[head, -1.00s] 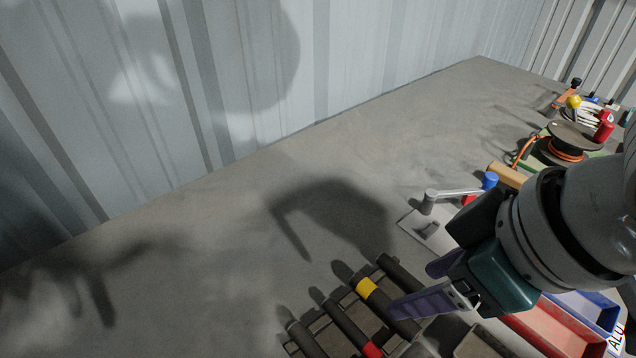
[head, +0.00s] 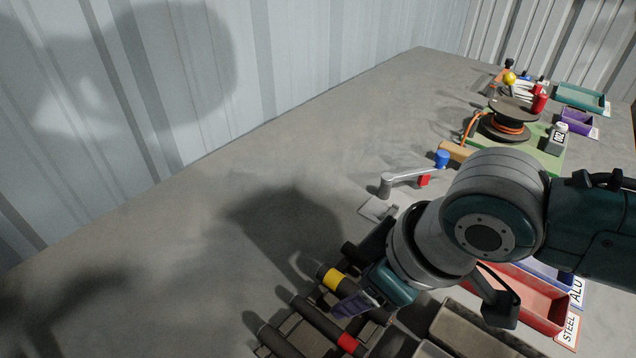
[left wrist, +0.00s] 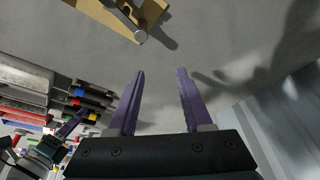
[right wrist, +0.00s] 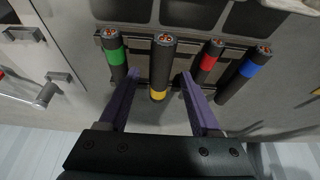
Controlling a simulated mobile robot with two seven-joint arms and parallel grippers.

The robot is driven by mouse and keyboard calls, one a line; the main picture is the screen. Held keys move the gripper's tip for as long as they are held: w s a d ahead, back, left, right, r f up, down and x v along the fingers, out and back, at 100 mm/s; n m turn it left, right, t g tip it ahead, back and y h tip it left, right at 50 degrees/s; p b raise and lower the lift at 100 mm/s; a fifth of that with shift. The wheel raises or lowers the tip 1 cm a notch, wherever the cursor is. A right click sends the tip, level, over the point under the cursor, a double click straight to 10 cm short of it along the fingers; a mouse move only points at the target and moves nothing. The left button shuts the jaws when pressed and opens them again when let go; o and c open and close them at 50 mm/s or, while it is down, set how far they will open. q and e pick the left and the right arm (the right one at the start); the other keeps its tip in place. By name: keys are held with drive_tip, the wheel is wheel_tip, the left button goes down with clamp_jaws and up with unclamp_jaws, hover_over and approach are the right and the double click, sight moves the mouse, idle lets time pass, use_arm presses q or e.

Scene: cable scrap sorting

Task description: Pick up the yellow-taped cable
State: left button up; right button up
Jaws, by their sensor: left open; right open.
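The yellow-taped cable (head: 330,278) is a thick black piece with a yellow band, lying on a rack in the lower middle of the head view. In the right wrist view the yellow-taped cable (right wrist: 162,62) runs between the fingers of my right gripper (right wrist: 160,76). That gripper is open, with one finger on each side of the cable; contact cannot be told. In the head view my right gripper (head: 355,302) hides part of the cable. My left gripper (left wrist: 160,75) is open and empty over bare table, out of the head view.
A green-taped cable (right wrist: 113,55), a red-taped cable (right wrist: 206,65) and a blue-taped cable (right wrist: 247,72) lie close on either side. A crank handle (head: 405,177), a cable spool (head: 512,115) and a red tray (head: 535,300) stand to the right. The table's left is clear.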

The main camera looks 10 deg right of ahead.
drive_tip(key=shift+c, duration=0.3)
clamp_jaws()
drive_tip(key=shift+r, duration=0.2)
